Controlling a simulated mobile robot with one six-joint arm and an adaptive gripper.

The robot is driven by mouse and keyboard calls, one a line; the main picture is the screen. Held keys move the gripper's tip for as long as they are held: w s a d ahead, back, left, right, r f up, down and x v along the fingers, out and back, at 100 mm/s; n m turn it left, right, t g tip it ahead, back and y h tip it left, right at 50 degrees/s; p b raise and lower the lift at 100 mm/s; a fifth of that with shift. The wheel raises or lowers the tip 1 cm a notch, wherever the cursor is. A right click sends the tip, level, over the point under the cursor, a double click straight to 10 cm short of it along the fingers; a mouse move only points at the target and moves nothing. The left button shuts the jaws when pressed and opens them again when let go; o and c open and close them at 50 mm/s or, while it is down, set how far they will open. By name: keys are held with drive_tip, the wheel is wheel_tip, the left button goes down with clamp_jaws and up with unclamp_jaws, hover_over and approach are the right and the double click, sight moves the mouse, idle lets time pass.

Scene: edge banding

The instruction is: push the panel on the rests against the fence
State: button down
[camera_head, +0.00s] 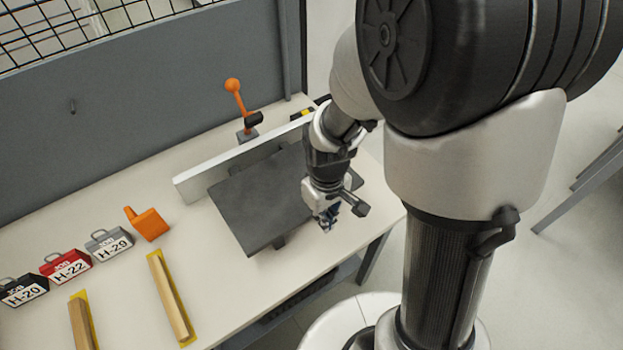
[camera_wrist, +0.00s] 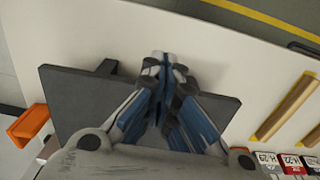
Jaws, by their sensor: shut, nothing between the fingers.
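The dark grey panel (camera_head: 258,203) lies flat, raised on rests, in front of the pale fence (camera_head: 205,176) in the head view. A small dark rest end (camera_head: 279,242) shows under its near edge. My gripper (camera_head: 328,224) is shut and empty, pointing down by the panel's near right side. In the wrist view the panel (camera_wrist: 75,100) lies behind the fingers. The shut fingertips (camera_wrist: 164,60) appear just past its near edge; contact cannot be told.
An orange-knobbed lever clamp (camera_head: 240,105) stands behind the fence. An orange tool (camera_head: 148,222), several labelled cases (camera_head: 66,266) and two wooden strips (camera_head: 170,298) on yellow sit on the left. An orange bin (camera_wrist: 30,123) shows in the wrist view. The tabletop (camera_head: 225,285) before the panel is clear.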

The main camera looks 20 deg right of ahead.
sight(302, 210)
drive_tip(key=f+b, duration=0.3)
drive_tip(key=f, duration=0.6)
drive_tip(key=shift+s+f, duration=0.15)
drive_tip(key=shift+s, duration=0.05)
drive_tip(key=w, duration=0.2)
drive_tip(key=a, duration=0.1)
drive_tip(key=shift+w+r, duration=0.3)
drive_tip(key=shift+w, duration=0.1)
drive_tip(key=shift+w+a+r, duration=0.1)
drive_tip(key=shift+w+a, duration=0.05)
drive_tip(key=shift+w, duration=0.45)
drive_tip(key=w, duration=0.1)
drive_tip(key=w+a, duration=0.1)
drive_tip(key=w, duration=0.3)
drive_tip(key=shift+w+a+p, duration=0.1)
drive_tip(key=shift+a+p, duration=0.2)
drive_tip(key=shift+r, duration=0.1)
drive_tip(key=shift+w, duration=0.1)
